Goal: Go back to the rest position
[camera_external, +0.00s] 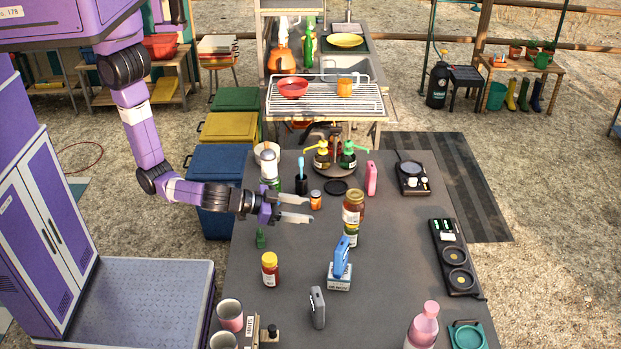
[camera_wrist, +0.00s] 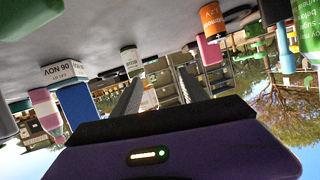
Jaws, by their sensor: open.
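My purple arm reaches in from the left in the external view. My gripper (camera_external: 296,207) is over the left part of the grey table (camera_external: 290,265), pointing right. Its two light fingers are apart with nothing visible between them. In the wrist view, which is upside down, the gripper (camera_wrist: 158,92) also shows two separated fingers. I cannot tell whether the fingers touch anything.
A red bottle with a yellow cap (camera_external: 270,270) and a blue item on a box (camera_external: 341,266) are nearer. Coloured bins (camera_external: 220,167) stand left of the table.

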